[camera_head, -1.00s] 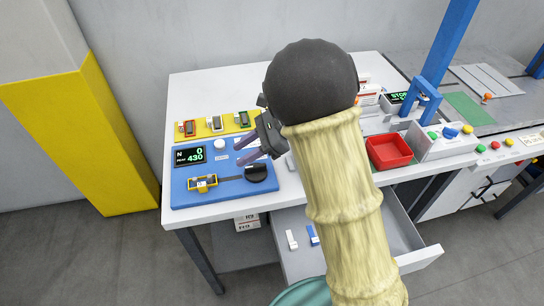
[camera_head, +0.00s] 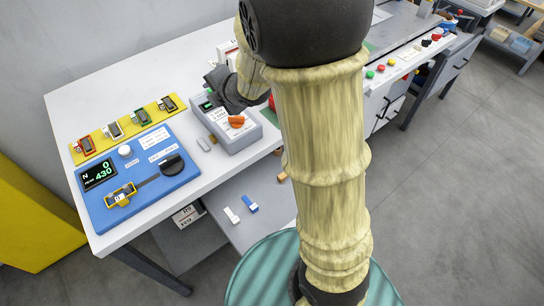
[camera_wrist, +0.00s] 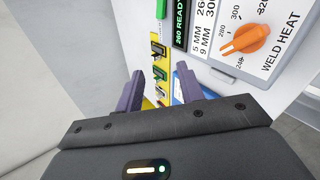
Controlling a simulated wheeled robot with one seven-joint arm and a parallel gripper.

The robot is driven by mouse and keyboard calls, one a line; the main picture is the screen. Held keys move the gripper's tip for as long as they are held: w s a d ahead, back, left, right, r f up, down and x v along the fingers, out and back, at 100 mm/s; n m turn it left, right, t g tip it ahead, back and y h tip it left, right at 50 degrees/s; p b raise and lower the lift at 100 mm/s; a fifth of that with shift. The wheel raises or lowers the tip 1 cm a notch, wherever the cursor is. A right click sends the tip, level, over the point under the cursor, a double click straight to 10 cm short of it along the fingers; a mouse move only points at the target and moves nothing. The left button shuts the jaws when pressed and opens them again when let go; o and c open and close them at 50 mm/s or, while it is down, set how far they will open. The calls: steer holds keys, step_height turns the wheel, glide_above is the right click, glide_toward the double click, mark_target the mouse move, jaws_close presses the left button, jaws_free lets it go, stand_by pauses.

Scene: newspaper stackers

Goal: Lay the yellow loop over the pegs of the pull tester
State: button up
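The pull tester is a blue board (camera_head: 140,212) with a green-lit display (camera_head: 99,174) reading 0 and peak 430. A yellow loop-like piece (camera_head: 120,195) lies at its near left, at one end of a dark slot; whether it sits around pegs is too small to tell.
A yellow tray (camera_head: 128,131) behind the tester holds several coloured clips. The weld-heat box has an orange knob (camera_head: 236,121), also large in the wrist view (camera_wrist: 244,39).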

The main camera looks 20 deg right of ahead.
steer(key=s+d+f+m+g+h, duration=0.1)
steer(key=s+d+f+m+g, duration=0.1)
steer(key=s+m, duration=0.5)
steer(key=s+d+f+m+g+h, duration=0.1)
steer(key=s+d+m+g, duration=0.1)
steer(key=s+m, duration=0.4)
steer(key=s+d+f+m+g+h, duration=0.1)
steer(key=s+d+f+m+g, duration=0.1)
steer(key=s+m, duration=0.5)
steer(key=d+m+g, duration=0.1)
steer(key=m, duration=0.2)
steer(key=shift+s+d+f+m+h, duration=0.3)
steer(key=shift+d+f+m+h, duration=0.05)
steer(key=shift+d+m+h, duration=0.05)
steer(key=w+p+v, duration=0.2)
steer(key=p+v, duration=0.7)
steer(key=shift+r, duration=0.4)
steer(key=shift+w+f, duration=0.1)
steer(key=shift+w, duration=0.05)
